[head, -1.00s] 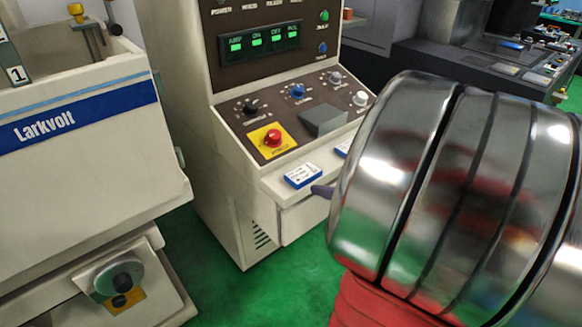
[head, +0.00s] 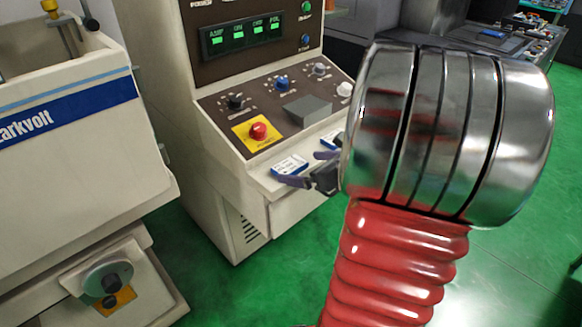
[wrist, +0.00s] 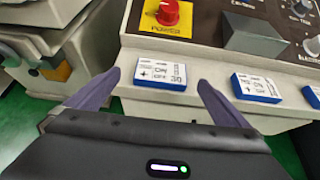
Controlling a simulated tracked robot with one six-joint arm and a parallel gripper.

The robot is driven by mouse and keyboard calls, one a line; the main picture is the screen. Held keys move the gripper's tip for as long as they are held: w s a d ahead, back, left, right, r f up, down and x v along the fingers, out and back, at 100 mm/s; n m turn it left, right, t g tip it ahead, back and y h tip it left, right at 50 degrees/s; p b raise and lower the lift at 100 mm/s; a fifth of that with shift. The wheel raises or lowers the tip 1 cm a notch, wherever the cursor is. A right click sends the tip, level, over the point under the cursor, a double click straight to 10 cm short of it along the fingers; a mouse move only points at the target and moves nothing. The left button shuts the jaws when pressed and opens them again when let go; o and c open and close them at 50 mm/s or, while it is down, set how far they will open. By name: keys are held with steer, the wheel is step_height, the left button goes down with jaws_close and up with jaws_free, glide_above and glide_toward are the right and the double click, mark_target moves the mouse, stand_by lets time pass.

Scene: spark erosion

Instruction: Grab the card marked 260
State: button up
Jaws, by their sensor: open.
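Several small white cards with blue edges lie in a row on the narrow ledge below the control panel. The left card (wrist: 161,75) shows between my fingertips in the wrist view, and also in the head view (head: 290,164). The middle card (wrist: 256,87) and the right card (wrist: 315,95) lie to its right. Their print is too small to read surely, so I cannot tell which is marked 260. My gripper (wrist: 158,81) is open, its purple fingers pointing at the left card's two sides. It also shows at the ledge in the head view (head: 303,168).
A red emergency button (wrist: 168,12) on a yellow plate and a grey block (wrist: 255,35) stand on the panel just behind the cards. A beige machine (head: 70,130) stands to the left. Green floor (head: 215,280) is free below the ledge.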

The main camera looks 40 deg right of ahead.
mark_target(290, 165)
steer(key=shift+w, duration=0.1)
steer(key=shift+x, duration=2.5)
steer(key=shift+d, duration=0.15)
steer(key=shift+c, duration=0.3)
steer(key=c, duration=1.1)
step_height(290, 165, up, 10)
steer(key=shift+f, duration=0.1)
